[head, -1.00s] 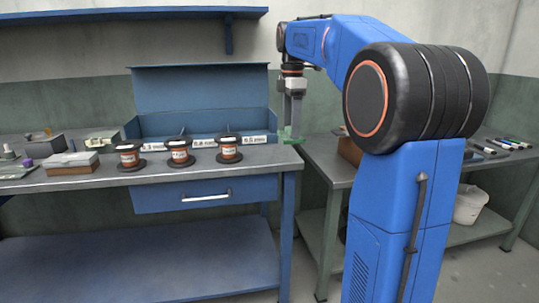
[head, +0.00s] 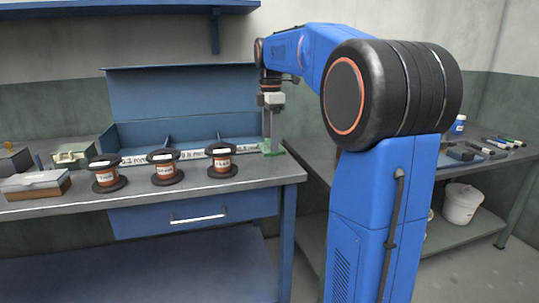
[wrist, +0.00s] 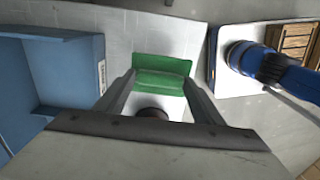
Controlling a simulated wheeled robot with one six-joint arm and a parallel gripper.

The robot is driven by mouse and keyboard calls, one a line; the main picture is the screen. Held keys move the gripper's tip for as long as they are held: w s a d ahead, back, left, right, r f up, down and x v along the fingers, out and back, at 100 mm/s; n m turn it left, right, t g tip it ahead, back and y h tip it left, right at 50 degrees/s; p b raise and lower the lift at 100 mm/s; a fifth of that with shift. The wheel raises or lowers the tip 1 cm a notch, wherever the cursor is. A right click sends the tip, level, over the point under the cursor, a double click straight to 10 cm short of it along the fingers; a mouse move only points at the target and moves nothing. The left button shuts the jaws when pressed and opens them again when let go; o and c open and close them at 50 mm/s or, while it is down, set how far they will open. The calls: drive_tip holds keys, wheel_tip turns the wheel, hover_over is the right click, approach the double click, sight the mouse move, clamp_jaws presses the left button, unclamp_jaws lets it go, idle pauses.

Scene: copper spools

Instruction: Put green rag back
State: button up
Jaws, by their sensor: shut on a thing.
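The green rag (wrist: 162,72) is between the fingertips of my gripper (wrist: 160,88) in the wrist view. In the head view the rag (head: 270,150) shows as a small green patch under my gripper (head: 271,142), at the right end of the blue-framed bench (head: 250,178). My gripper points down and is shut on the rag. The rag is at about the height of the bench top; I cannot tell whether it touches it.
Three copper spools (head: 165,167) stand in a row left of my gripper. A blue open bin (head: 180,110) with dividers stands behind them. A second bench (head: 320,170) stands to the right, past a gap.

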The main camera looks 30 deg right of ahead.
drive_tip(key=shift+f, duration=2.7)
drive_tip(key=shift+f, duration=0.15)
drive_tip(key=o, duration=1)
drive_tip(key=shift+o, duration=0.2)
wheel_tip(320, 180, up, 12)
drive_tip(key=shift+r, duration=0.15)
drive_tip(key=s+a+f+m+t, duration=0.1)
drive_tip(key=s+a+f+m, duration=0.4)
drive_tip(key=s+f, duration=0.3)
drive_tip(key=s+a+f+m+t, duration=0.2)
drive_tip(key=s+a+f+m, duration=0.3)
drive_tip(key=s+f, duration=0.4)
drive_tip(key=s+a+f+m+t, duration=0.1)
drive_tip(key=s+a+f+m, duration=0.3)
drive_tip(key=s+f, duration=0.5)
drive_tip(key=s+a, duration=0.1)
drive_tip(key=s, duration=0.3)
drive_tip(key=shift+a+f+m+t, duration=0.15)
drive_tip(key=shift+a+m+t, duration=0.25)
